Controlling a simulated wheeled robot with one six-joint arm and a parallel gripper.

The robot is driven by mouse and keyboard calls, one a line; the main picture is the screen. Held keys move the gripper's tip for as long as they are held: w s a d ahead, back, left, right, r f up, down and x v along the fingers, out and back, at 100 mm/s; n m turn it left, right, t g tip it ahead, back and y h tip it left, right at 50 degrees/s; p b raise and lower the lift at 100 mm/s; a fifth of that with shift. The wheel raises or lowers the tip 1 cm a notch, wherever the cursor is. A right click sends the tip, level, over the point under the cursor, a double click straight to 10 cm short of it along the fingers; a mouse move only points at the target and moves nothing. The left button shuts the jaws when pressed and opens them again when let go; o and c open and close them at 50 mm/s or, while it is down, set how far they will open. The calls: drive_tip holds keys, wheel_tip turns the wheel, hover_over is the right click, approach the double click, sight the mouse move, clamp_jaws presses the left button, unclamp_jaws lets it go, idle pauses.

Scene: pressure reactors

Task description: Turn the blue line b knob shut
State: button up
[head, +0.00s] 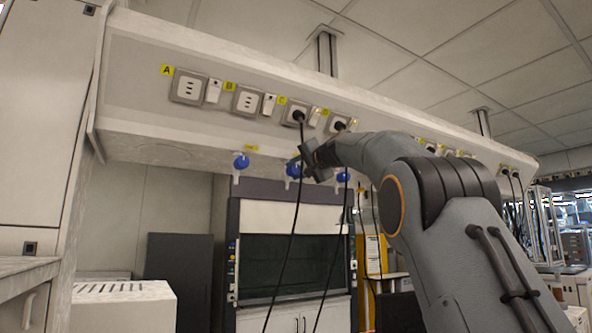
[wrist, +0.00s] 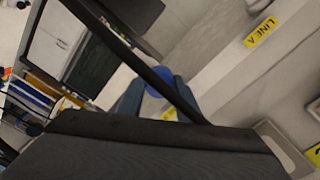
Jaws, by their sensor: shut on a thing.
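Blue knobs hang in a row under the white overhead shelf. The second from the left, by its place in the row the line b knob (head: 293,171), is at my gripper (head: 299,163). In the wrist view the blue knob (wrist: 158,79) sits between the two fingers of my gripper (wrist: 158,92), which is shut on it. A black cable crosses in front and hides part of the knob and fingers. A yellow label reading LINE A (wrist: 261,31) shows beyond it. The angle of the knob is hard to read.
Another blue knob (head: 241,161) hangs to the left and a third blue knob (head: 343,177) to the right. Black cables (head: 287,255) hang from the shelf sockets close to my gripper. A fume hood (head: 290,218) stands behind, below the knobs.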

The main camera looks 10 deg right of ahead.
sight(297, 169)
idle(0.3)
drive_tip(key=o, duration=1)
drive_tip(key=shift+o, duration=0.2)
drive_tip(key=shift+s, duration=0.1)
drive_tip(key=b+v, duration=0.4)
drive_tip(key=v, duration=0.1)
drive_tip(key=shift+s+d+f+b, duration=0.1)
drive_tip(key=shift+s+d+b, duration=0.1)
drive_tip(key=shift+s+b, duration=0.1)
drive_tip(key=shift+b+v, duration=0.45)
drive_tip(key=shift+v, duration=0.5)
